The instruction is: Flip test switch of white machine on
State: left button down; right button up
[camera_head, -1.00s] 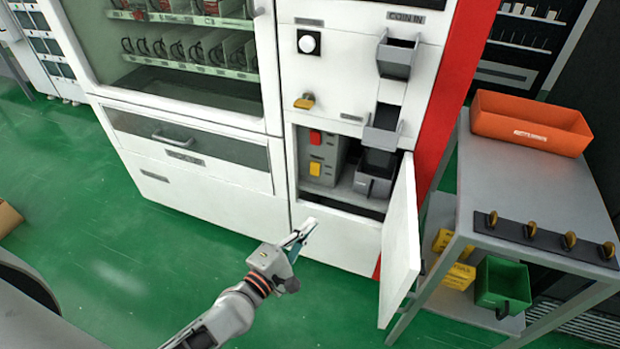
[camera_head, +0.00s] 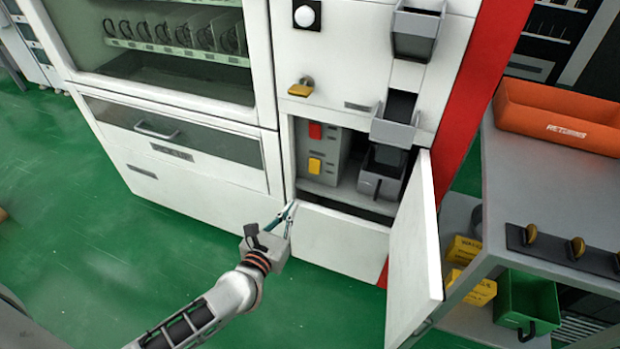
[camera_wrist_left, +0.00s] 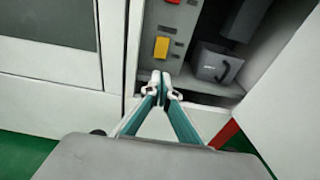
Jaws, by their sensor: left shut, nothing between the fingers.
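The white machine (camera_head: 200,185) fills the upper middle of the head view. Its small lower compartment is open and holds a grey control box (camera_head: 321,153) with a red switch (camera_head: 316,130) above a yellow switch (camera_head: 315,165). The left wrist view shows the yellow switch (camera_wrist_left: 162,47) and part of the red one (camera_wrist_left: 172,2) at the top edge. I cannot read which one is the test switch. My left gripper (camera_head: 291,206) is shut and empty, below and in front of the box, apart from both switches; its fingertips also show in the left wrist view (camera_wrist_left: 161,82). My right gripper is out of view.
The open white door (camera_head: 415,255) stands out to the right of the compartment. A grey coin bin (camera_head: 380,183) sits beside the box. A yellow key-like knob (camera_head: 301,87) is above. A grey table (camera_head: 560,195) with an orange tray (camera_head: 560,112) stands right. Green floor lies clear at left.

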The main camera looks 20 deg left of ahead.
pick_arm(q)
jog(key=b, duration=0.1)
send_near(314, 172)
jog(key=w, duration=0.2)
jog(key=w+f+b, duration=0.1)
jog(key=w, duration=0.2)
jog(key=shift+w+d, duration=0.1)
jog(key=shift+w, duration=0.8)
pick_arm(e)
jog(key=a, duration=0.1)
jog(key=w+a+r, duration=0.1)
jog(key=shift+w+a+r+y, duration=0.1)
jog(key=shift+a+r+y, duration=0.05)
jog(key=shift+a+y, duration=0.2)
pick_arm(q)
jog(key=shift+r, duration=0.1)
